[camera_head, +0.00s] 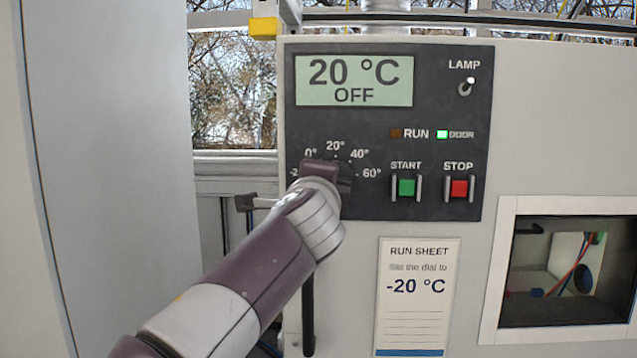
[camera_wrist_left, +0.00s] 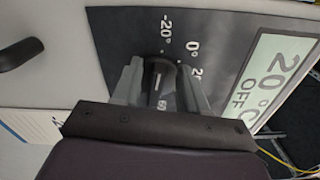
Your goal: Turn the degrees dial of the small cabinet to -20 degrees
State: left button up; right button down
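The small cabinet's dark panel (camera_head: 385,210) carries the degrees dial (camera_head: 345,178), mostly hidden behind my left gripper in the head view. Its scale shows 0°, 20°, 40° and 60°; the -20° mark is mostly covered there but shows in the left wrist view. The display (camera_head: 354,81) reads 20 °C and OFF. My left gripper (camera_head: 324,172) is at the dial. In the left wrist view the dark dial knob (camera_wrist_left: 158,82) sits between its two grey fingers, with no clear gap. Where the knob's pointer stands is unclear. My right gripper is out of view.
Beside the dial are the green START button (camera_head: 407,187), the red STOP button (camera_head: 459,188) and the lamp switch (camera_head: 466,86). The door light is lit green. A run sheet (camera_head: 417,300) reads -20 °C. A window (camera_head: 497,270) is at right, a pale wall (camera_head: 110,150) at left.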

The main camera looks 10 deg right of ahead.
pick_arm(q)
jog(key=b+v, duration=0.6)
jog(key=v, duration=0.6)
jog(key=shift+s, duration=0.3)
jog(key=shift+a, duration=0.1)
